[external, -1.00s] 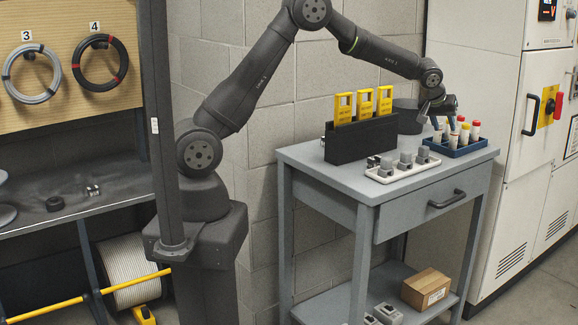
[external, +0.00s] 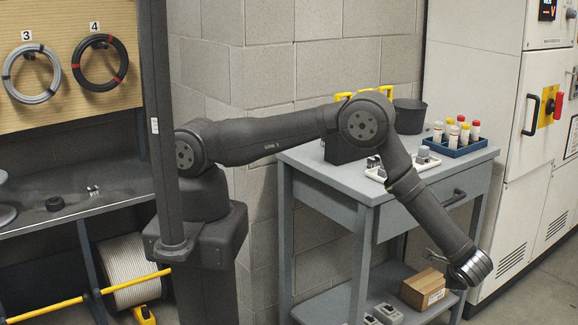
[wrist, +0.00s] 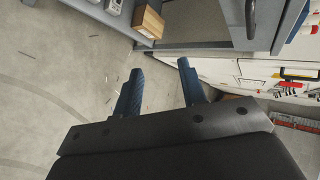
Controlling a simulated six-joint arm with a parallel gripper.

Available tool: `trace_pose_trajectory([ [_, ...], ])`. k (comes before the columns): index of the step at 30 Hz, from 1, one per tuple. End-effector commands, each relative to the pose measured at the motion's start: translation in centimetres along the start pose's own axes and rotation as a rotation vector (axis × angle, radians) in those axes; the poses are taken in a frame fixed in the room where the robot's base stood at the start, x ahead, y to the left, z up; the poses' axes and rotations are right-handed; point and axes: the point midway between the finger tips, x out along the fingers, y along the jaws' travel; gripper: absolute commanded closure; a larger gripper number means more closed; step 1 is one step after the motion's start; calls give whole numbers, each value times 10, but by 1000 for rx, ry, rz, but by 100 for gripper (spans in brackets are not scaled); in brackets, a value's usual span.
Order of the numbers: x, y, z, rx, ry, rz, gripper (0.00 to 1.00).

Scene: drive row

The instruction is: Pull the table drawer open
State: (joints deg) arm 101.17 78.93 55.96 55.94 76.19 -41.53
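The table drawer (external: 396,222) is a grey front panel under the tabletop and looks shut. Its dark bar handle (external: 455,197) shows just right of my forearm. In the wrist view the handle (wrist: 250,18) is at the top, right of centre, beyond my fingertips and apart from them. My gripper (wrist: 159,67) is open and empty, with two blue fingers spread apart. In the external view my wrist end hangs low in front of the table, below the handle, by the lower shelf. My fingers are mostly hidden there.
On the grey table (external: 309,163) are a white tray (external: 429,161), a blue rack (external: 466,150) of capped tubes and a dark pot (external: 410,117). A cardboard box (external: 424,289) sits on the lower shelf. White cabinets (external: 520,215) stand to the right. Open floor lies in front.

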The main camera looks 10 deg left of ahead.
Motion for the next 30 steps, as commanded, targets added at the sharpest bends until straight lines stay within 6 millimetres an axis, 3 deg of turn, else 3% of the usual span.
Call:
trace_pose_trajectory([
  [6,33,-65,-22,-84,36,-219,62],
  [12,53,-119,-36,-160,76,-396,62],
  [20,68,-139,-41,-182,89,-443,62],
  [30,132,-168,-43,-182,86,-441,62],
])
